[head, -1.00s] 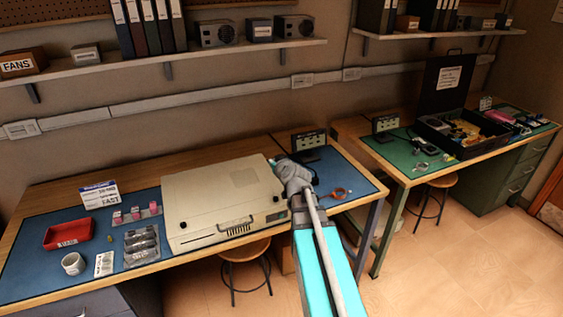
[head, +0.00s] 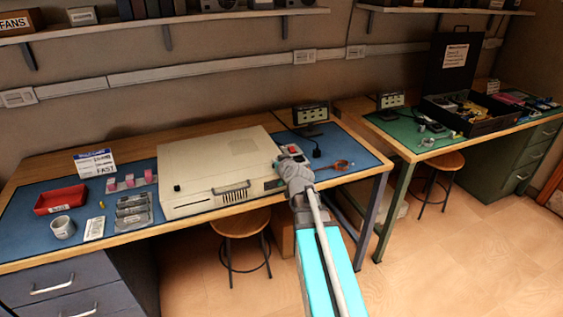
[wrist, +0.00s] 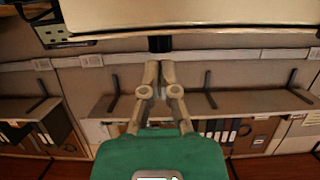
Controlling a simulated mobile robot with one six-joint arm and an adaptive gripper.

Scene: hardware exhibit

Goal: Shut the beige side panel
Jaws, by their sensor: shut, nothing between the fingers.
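The beige side panel (head: 210,160) is the broad top face of a computer case (head: 200,209) lying flat on the left bench. It looks level with the case; I cannot tell whether a small gap remains along its edge. A beige sheet edge (wrist: 200,14) also crosses the top of the wrist view. My gripper (wrist: 160,72) is shut and empty, its fingertips side by side below that edge in the picture. In the head view, my gripper (head: 281,163) is at the case's right end, its fingertips hard to make out.
A red switch (head: 292,150) and a small display (head: 311,114) stand behind my gripper. A stool (head: 240,225) is under the bench.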

